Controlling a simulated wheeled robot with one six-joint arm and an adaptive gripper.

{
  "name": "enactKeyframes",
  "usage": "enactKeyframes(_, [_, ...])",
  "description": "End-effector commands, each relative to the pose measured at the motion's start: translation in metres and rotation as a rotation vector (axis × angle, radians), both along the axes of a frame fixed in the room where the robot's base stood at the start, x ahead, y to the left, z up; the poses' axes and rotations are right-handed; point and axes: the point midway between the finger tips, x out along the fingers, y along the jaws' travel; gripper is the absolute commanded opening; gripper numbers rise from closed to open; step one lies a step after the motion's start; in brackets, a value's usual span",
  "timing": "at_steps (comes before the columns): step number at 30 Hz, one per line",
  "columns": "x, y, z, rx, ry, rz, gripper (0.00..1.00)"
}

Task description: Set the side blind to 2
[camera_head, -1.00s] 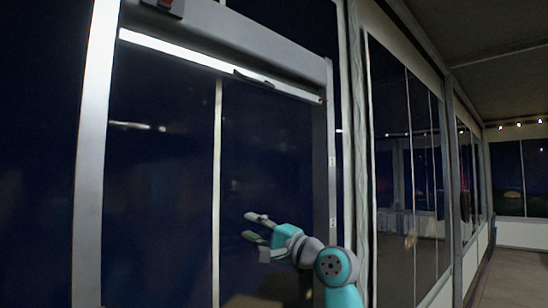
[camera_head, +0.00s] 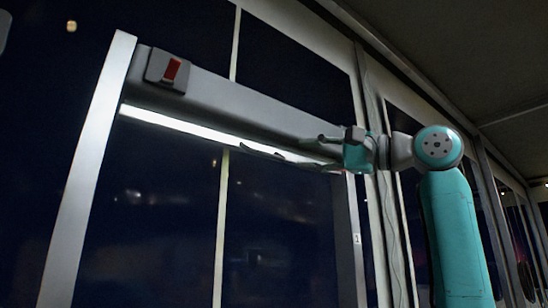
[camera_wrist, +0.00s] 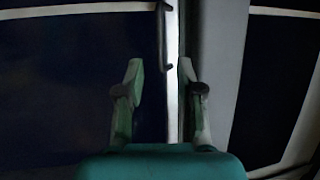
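The side blind is a wide frame with a grey top casing (camera_head: 225,105) and a bright white bar (camera_head: 190,128) just under it. The bar is at the top of the opening. A small dark handle (camera_head: 265,150) is on the bar, right of its middle. A number mark, seemingly 1 (camera_head: 357,239), is on the right post. My gripper (camera_head: 320,151) is at bar height, right of the handle, pointing left. In the wrist view my gripper (camera_wrist: 160,75) is open and empty. The handle (camera_wrist: 162,38) shows ahead of the fingertips, between them, apart from both. Other marks are not readable.
A red switch in a grey box (camera_head: 170,70) is on the casing's left end. The left post (camera_head: 88,170) and right post (camera_head: 347,245) bound the dark opening. More windows line the wall on the right. The space below the bar is clear.

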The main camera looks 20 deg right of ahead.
Motion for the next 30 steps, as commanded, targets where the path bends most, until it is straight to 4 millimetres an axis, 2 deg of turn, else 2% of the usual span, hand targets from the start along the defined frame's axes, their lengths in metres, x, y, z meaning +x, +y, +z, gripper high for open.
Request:
enactKeyframes(18, [0.068, 0.059, 0.016, 0.0, 0.001, 0.002, 0.37])
enactKeyframes(24, [0.078, 0.067, 0.018, 0.001, 0.0, 0.0, 0.37])
enactKeyframes(30, [0.079, 0.068, 0.018, 0.001, -0.001, -0.001, 0.37])
